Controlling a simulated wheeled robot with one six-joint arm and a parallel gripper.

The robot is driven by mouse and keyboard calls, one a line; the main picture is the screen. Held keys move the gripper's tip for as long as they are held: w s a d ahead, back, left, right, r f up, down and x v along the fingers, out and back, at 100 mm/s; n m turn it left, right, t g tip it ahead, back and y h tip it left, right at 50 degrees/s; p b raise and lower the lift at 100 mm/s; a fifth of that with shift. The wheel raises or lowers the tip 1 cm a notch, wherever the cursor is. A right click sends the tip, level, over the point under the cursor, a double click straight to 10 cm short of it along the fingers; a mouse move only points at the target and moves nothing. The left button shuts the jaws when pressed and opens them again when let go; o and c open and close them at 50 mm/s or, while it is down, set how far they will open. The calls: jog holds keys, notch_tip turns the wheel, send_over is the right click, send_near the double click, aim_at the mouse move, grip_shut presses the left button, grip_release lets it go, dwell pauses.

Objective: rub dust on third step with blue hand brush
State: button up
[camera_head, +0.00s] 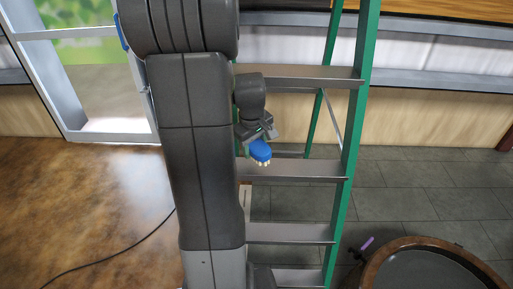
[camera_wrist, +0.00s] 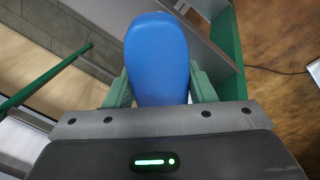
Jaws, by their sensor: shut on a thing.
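My gripper (camera_head: 259,139) is shut on the blue hand brush (camera_head: 260,151), seen in the head view with its pale bristles pointing down. In the wrist view the brush's smooth blue back (camera_wrist: 157,55) sits between the two green-grey fingers. The stepladder (camera_head: 352,130) has green rails and grey steps. The brush is at the left part of a grey step (camera_head: 300,170), the third up from the lowest one in view. The bristles look just above or on this step; I cannot tell if they touch. No dust can be made out. My arm hides the ladder's left side.
Another step (camera_head: 300,77) lies above the brush, and two (camera_head: 290,233) lie below. A round wooden-rimmed tub (camera_head: 375,272) stands at the lower right, with a purple-handled tool (camera_head: 366,244) beside it. A black cable (camera_head: 120,243) crosses the brown floor at left.

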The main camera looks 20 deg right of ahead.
jog(key=shift+d+r+p, duration=0.1)
jog(key=shift+r+p, duration=1.1)
jog(key=shift+r, duration=0.75)
jog(key=shift+s, duration=0.15)
jog(key=shift+s+f+y+p, duration=0.15)
jog(key=shift+y+p, duration=0.15)
jog(key=shift+p, duration=0.2)
jog(key=shift+s+f+g+y+p, duration=0.3)
jog(key=shift+f+g+y, duration=0.1)
jog(key=shift+f, duration=0.2)
